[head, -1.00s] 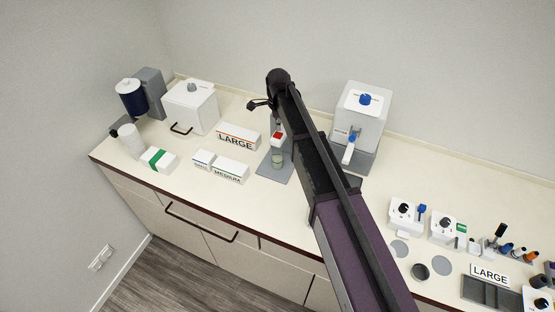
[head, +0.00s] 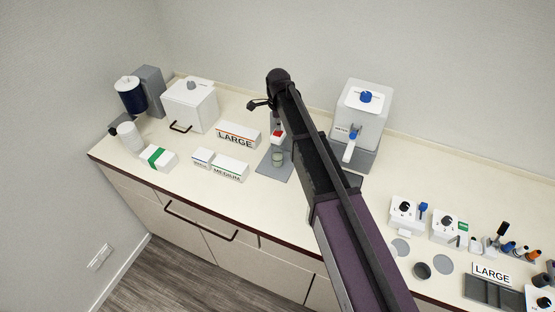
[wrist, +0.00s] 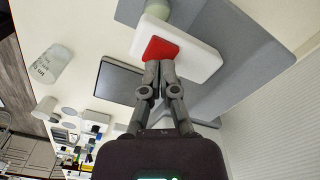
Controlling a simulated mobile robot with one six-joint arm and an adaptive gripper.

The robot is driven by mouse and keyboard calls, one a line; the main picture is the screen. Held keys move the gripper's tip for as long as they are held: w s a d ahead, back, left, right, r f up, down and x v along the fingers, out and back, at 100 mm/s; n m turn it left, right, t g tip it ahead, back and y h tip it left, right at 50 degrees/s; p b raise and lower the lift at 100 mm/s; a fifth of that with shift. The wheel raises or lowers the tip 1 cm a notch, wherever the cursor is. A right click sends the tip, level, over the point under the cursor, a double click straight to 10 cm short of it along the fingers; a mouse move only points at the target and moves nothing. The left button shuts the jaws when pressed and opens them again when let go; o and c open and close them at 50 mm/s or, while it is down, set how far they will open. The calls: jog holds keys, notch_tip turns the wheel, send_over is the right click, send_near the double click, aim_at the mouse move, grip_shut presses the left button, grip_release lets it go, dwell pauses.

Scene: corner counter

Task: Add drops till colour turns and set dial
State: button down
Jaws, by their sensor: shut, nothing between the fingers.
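The dropper stand has a white head with a red button (head: 278,133) on a grey base (head: 268,169). A small vessel with pale green content (head: 278,158) is under the head. In the wrist view the red button (wrist: 160,49) is right at the tips of my gripper (wrist: 158,68). The fingers are shut with nothing between them. I cannot tell whether they press the button or only hover by it. The pale vessel shows partly at the top of the wrist view (wrist: 184,10). White boxes with black knobs (head: 404,208) (head: 446,229) stand on the right.
A white machine with a blue knob (head: 361,115) stands behind my arm. Boxes marked LARGE (head: 238,136) and MEDIUM (head: 230,169) lie left of the stand. A grey tray (head: 490,291) and small bottles crowd the right end. The front counter edge is fairly clear.

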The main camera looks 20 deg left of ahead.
jog(key=shift+f+b, duration=0.85)
jog(key=shift+f, duration=0.15)
jog(key=shift+r, duration=0.15)
jog(key=shift+r+p, duration=1.45)
jog(key=shift+p, duration=0.15)
notch_tip(320, 180, up, 6)
jog(key=p, duration=0.6)
jog(key=shift+f, duration=0.1)
